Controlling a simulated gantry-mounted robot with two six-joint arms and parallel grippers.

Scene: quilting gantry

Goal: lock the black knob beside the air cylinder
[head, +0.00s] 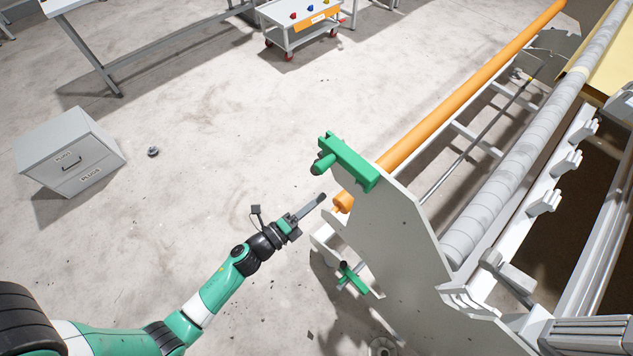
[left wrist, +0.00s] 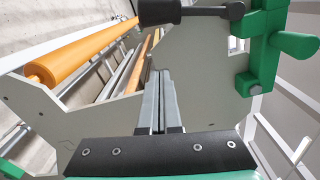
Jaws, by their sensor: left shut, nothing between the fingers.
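The black knob (head: 343,265) shows small in the head view, at the lower green bracket (head: 354,279) on the near side of the frame's end plate. In the left wrist view a dark knob-like cylinder (left wrist: 160,12) lies along the top edge, its shaft reaching the green bracket (left wrist: 262,55). I cannot make out the air cylinder for certain. My left gripper (head: 320,199) is shut and empty, near the orange roller's end and apart from the knob. Its closed fingers (left wrist: 159,76) point at the end plate in the left wrist view. My right gripper is not in view.
The grey end plate (head: 385,235) carries an upper green bracket (head: 347,162) close to my left fingers. The orange roller (head: 440,112) runs away from it. A grey drawer box (head: 68,150) stands on the floor at left. The floor between is mostly clear.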

